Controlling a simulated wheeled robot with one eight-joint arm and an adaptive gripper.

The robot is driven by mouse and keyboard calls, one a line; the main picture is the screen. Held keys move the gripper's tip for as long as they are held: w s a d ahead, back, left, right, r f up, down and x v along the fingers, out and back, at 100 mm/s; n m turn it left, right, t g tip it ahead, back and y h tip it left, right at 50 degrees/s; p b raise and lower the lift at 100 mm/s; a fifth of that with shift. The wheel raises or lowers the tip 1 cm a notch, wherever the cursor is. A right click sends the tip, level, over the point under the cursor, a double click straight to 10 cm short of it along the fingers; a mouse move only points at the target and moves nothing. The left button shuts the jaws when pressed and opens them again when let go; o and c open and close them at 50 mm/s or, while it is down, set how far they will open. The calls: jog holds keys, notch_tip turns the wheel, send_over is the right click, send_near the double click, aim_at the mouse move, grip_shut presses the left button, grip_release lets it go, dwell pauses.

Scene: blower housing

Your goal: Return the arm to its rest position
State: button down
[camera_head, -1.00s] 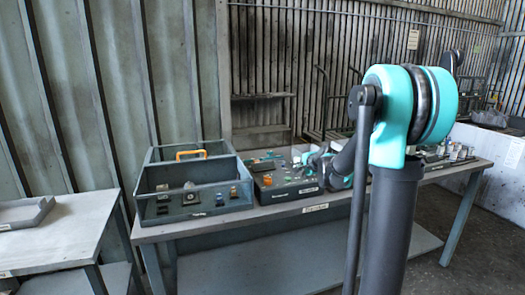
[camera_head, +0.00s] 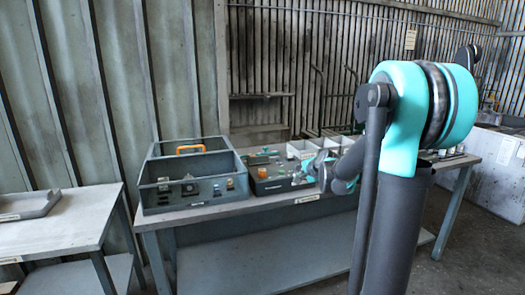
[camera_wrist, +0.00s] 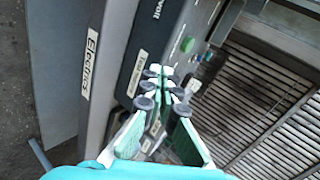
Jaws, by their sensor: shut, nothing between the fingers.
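My arm (camera_head: 400,190) rises at the right of the head view, with its large teal joint bent at the top. My gripper (camera_head: 312,168) shows small and partly hidden behind the arm, over the right part of the bench near the black case (camera_head: 280,183). In the wrist view my gripper (camera_wrist: 166,80) has its green-padded fingers converging at the tips, shut and empty. Below it in that view are the edge of the black case (camera_wrist: 150,50) and the bench edge with a label (camera_wrist: 90,62).
A grey open box (camera_head: 195,190) with an orange handle stands on the workbench (camera_head: 205,212), left of the case. White bins (camera_head: 325,147) stand behind the case. A side table (camera_head: 75,235) with a shallow tray (camera_head: 30,205) is at the left. A white crate (camera_head: 495,165) is at the far right.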

jog(key=s+d+f+n+g+h, duration=0.1)
jog(key=s+f+n, duration=0.3)
jog(key=s, duration=0.8)
jog(key=s+d+f+n+g+h, duration=0.1)
jog(key=s+f+n+g, duration=0.2)
jog(key=s, duration=0.9)
jog(key=s+d+f+n+g+h, duration=0.1)
jog(key=s+d+f+n+g, duration=0.1)
jog(key=s+f+n, duration=0.3)
jog(key=s+f, duration=0.4)
jog(key=s, duration=0.4)
jog(key=shift+h, duration=0.3)
